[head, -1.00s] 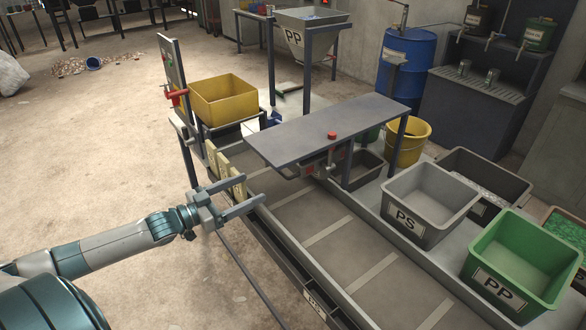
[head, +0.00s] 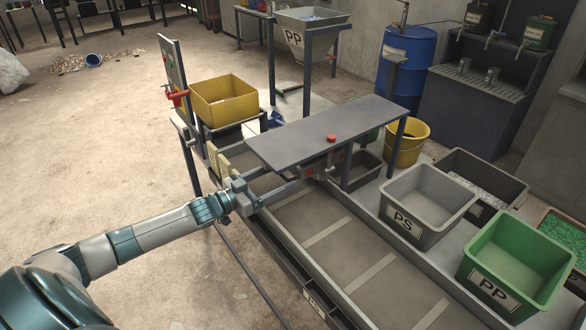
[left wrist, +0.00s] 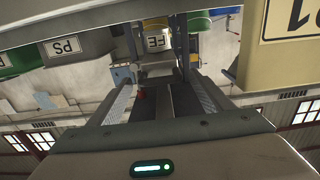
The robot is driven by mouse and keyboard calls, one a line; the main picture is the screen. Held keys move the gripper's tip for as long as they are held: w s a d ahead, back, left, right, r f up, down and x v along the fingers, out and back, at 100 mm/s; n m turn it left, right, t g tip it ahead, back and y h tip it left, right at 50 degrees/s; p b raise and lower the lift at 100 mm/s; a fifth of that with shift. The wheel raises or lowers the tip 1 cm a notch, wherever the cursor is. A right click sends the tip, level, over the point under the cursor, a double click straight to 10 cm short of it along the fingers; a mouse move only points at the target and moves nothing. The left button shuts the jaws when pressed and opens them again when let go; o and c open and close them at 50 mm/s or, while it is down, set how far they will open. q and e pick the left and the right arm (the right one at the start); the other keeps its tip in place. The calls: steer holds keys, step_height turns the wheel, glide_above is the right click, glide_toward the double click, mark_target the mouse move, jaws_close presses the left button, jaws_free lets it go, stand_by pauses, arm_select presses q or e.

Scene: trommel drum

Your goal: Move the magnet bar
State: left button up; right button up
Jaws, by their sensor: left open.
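I cannot tell for certain which part is the magnet bar. A grey metal bar-like part with a red piece (head: 316,171) sits under the long grey shelf (head: 325,133), above the conveyor belt (head: 318,225), and may be it. My left gripper (head: 281,180) is open and empty, to the left of that part and apart from it, over the conveyor's near side. In the left wrist view its two fingers (left wrist: 160,102) are spread, with dark surfaces and a small red spot seen between them. My right gripper is not in view.
A yellow bin (head: 224,103) stands behind the gripper, near pale yellow tags (head: 222,160).

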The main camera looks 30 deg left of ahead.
mark_target(293, 170)
arm_select(q)
steer(key=p+x, duration=0.1)
steer(key=x, duration=0.3)
steer(key=shift+w+d+r, duration=0.1)
steer(key=shift+w, duration=0.05)
steer(key=shift+p+x, duration=0.3)
steer(key=shift+x, duration=0.6)
